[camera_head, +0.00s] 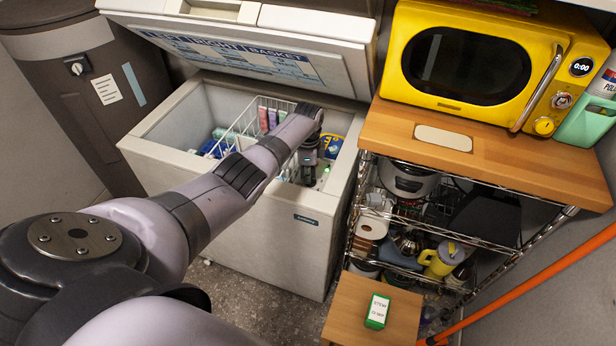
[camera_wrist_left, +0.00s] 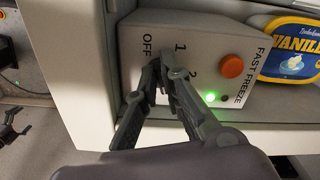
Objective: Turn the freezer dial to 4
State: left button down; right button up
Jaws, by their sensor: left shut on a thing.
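The freezer's control panel (camera_wrist_left: 200,40) shows in the left wrist view as a white box inside the freezer's edge. It carries the marks OFF, 1 and 2, the words FAST FREEZE, an orange-red button (camera_wrist_left: 232,66) and a lit green lamp (camera_wrist_left: 210,97). My left gripper (camera_wrist_left: 163,68) is shut on the dial, with its fingertips between OFF and 1. The fingers hide the dial and any further numbers. In the head view the left gripper (camera_head: 308,178) reaches down inside the right end of the open chest freezer (camera_head: 270,225). A dark gripper (camera_wrist_left: 12,132), apparently my right one, shows small at the wrist view's left edge.
The freezer lid (camera_head: 245,50) stands raised behind. A wire basket (camera_head: 245,125) with packages and a vanilla tub (camera_wrist_left: 292,48) are inside. A wire rack (camera_head: 540,240) with a wooden top and a yellow microwave (camera_head: 480,60) stands close on the right.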

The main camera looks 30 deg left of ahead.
pick_arm(q)
jog(key=m, duration=0.1)
jog(key=m+b, duration=0.1)
jog(key=m, duration=0.2)
jog(key=shift+w+m, duration=0.3)
jog(key=m+b, duration=0.1)
jog(key=m, duration=0.3)
jog(key=shift+w+r+m+b, duration=0.1)
jog(key=shift+w+m+b, duration=0.05)
jog(key=shift+m+b, duration=0.2)
jog(key=c, duration=1.7)
grip_release()
notch_tip(320, 180, up, 12)
jog(key=shift+f, duration=0.1)
